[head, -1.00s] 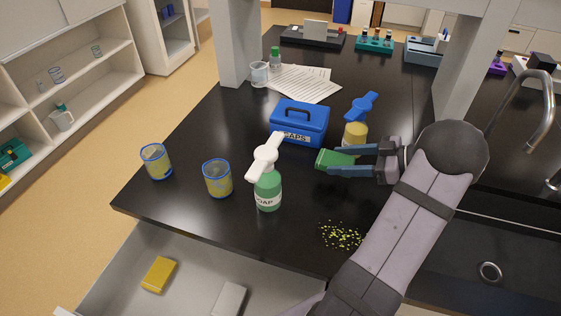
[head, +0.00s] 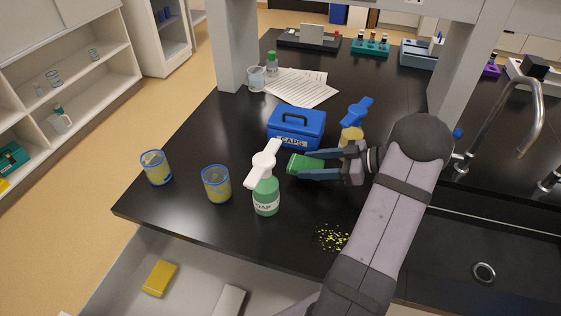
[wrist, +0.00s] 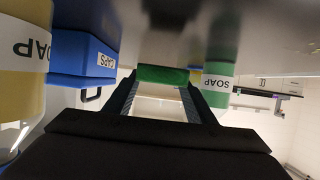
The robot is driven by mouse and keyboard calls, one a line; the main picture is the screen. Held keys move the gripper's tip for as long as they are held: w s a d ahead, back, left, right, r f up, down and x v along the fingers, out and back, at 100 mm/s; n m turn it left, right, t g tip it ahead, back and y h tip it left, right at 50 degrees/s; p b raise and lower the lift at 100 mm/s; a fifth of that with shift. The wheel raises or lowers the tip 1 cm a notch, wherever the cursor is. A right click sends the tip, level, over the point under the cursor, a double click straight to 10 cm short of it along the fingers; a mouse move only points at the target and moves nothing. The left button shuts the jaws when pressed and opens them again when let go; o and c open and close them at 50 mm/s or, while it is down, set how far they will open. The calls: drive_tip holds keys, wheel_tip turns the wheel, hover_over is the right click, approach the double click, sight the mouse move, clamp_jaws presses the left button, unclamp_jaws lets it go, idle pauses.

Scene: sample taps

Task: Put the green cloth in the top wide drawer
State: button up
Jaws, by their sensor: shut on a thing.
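My gripper (head: 309,168) is shut on the green cloth (head: 303,163), a folded block held above the black bench top. The cloth also shows between the fingertips in the wrist view (wrist: 162,75). It is just right of the green soap bottle (head: 265,192) and in front of the blue CAPS box (head: 297,127). An open drawer (head: 200,273) extends below the bench's front edge. It holds a yellow block (head: 160,278) and a pale block (head: 229,300); its right part is hidden by my arm and the frame edge.
Two yellow-filled beakers (head: 156,167) (head: 216,183) stand left of the soap bottle. A yellow bottle with a blue top (head: 352,134) stands behind my gripper. Yellow-green crumbs (head: 331,238) lie near the front edge. A sink (head: 500,262) is at right.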

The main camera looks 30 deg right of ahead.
drive_tip(key=p, duration=0.2)
hover_over(281, 172)
drive_tip(key=shift+s+d, duration=0.15)
drive_tip(key=shift+s, duration=0.1)
drive_tip(key=shift+w+a+f+p, duration=0.15)
drive_tip(key=shift+f+p, duration=0.2)
drive_tip(key=shift+f, duration=0.2)
drive_tip(key=shift+w+a+f+p, duration=0.15)
drive_tip(key=shift+f+p, duration=0.15)
drive_tip(key=shift+f, duration=0.95)
drive_tip(key=shift+f, duration=0.1)
drive_tip(key=o, duration=1)
